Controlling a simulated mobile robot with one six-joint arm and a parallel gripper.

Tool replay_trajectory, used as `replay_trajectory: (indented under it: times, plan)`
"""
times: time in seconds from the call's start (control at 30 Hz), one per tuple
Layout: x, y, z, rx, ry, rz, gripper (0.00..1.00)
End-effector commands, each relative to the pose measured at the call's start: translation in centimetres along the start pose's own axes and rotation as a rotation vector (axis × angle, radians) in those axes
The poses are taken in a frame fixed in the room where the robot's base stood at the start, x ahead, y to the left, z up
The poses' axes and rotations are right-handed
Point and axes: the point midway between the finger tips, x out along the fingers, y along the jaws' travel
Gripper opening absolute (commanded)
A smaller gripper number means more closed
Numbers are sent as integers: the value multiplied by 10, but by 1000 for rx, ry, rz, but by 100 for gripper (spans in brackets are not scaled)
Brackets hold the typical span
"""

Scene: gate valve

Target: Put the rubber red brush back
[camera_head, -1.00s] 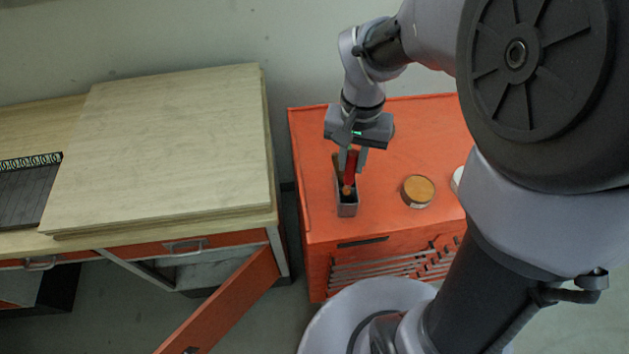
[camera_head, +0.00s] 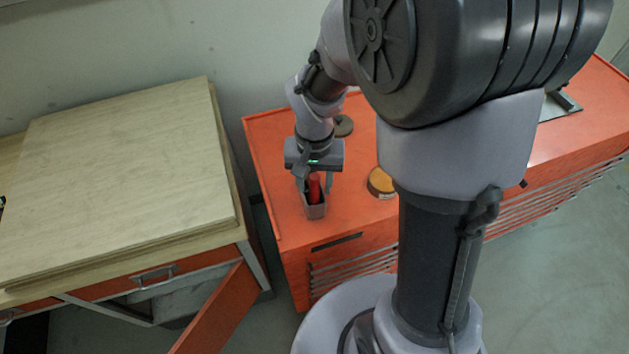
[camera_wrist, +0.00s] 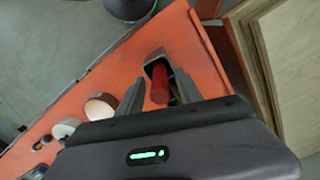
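The red brush (camera_head: 315,189) stands in a small grey open-topped holder (camera_head: 316,211) on the orange cabinet top. Its red handle (camera_wrist: 160,87) also shows in the wrist view, inside the grey holder. Its lower end is hidden in the holder. My gripper (camera_head: 315,186) is lowered over the holder. Its two fingers are apart, one on each side of the brush, with gaps visible in the wrist view (camera_wrist: 158,84).
A round orange-topped tin (camera_head: 382,182) stands right of the holder, and a dark round item (camera_head: 343,126) lies behind. A wooden-topped bench (camera_head: 120,185) with an open orange door (camera_head: 215,310) is at the left. The cabinet top (camera_head: 268,150) left of the holder is clear.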

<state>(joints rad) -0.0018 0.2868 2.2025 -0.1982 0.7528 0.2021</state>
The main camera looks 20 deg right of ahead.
Motion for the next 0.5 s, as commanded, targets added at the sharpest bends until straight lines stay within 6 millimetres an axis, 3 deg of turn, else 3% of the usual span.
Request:
replay_trajectory:
  times: [0.17, 0.27, 0.5]
  plan:
    - [-1, 0, 0, 0, 0, 0, 42]
    - [-11, 0, 0, 0, 1, -1, 42]
    - [-78, 0, -1, -1, 4, -1, 42]
